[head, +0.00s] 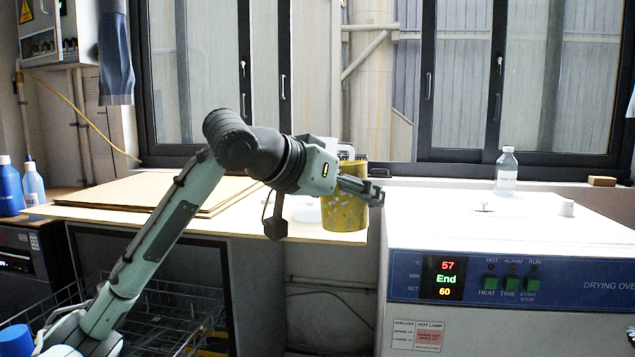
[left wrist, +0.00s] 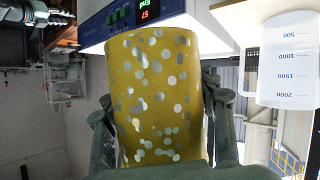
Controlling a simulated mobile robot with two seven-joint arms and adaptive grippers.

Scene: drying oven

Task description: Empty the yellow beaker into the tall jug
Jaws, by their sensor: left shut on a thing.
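The yellow beaker (head: 345,214), speckled with pale and grey spots, is upright at the right end of the wooden board. My left gripper (head: 360,189) is shut around its side; the fingers also show on both sides of the beaker in the left wrist view (left wrist: 165,130). I cannot tell whether its base touches the board, and its contents are hidden. The clear tall jug (left wrist: 287,65), with marks from 500 to 2000, stands beside the beaker in the left wrist view. In the head view my wrist mostly hides that area. A dark part of my right gripper (left wrist: 38,14) shows small in the left wrist view.
The drying oven (head: 510,320) stands right of the board (head: 110,214), with a gap between. A wire rack (head: 170,318) is below the board.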

